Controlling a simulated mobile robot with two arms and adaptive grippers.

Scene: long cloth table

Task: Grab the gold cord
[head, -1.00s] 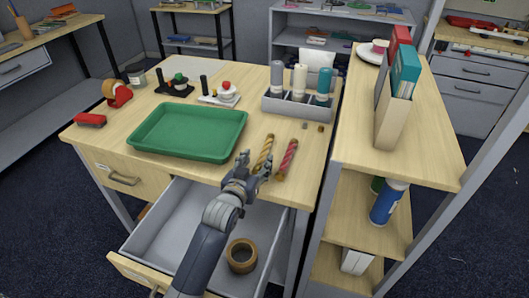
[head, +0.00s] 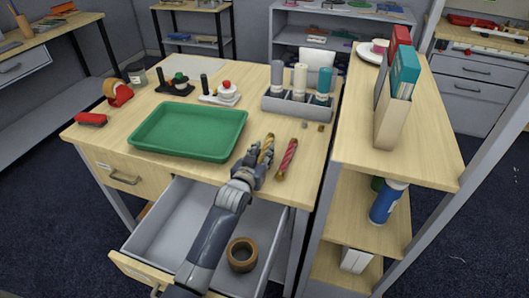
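The gold cord (head: 268,145) is a short twisted piece lying on the wooden table near its front edge, to the right of the green tray. My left gripper (head: 260,160) is over its near part, and the fingers and hand hide that part. The fingertips are at the cord, but whether they are closed on it I cannot tell. A red twisted cord (head: 288,158) with gold ends lies just right of the gripper, apart from the gold one. My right gripper is not in view.
A green tray (head: 150,146) lies left of the gripper. An open drawer (head: 180,212) with a brown ring (head: 242,255) is below my arm. A grey holder (head: 290,108) with several bottles stands behind the cords. A higher shelf unit (head: 425,150) stands at right.

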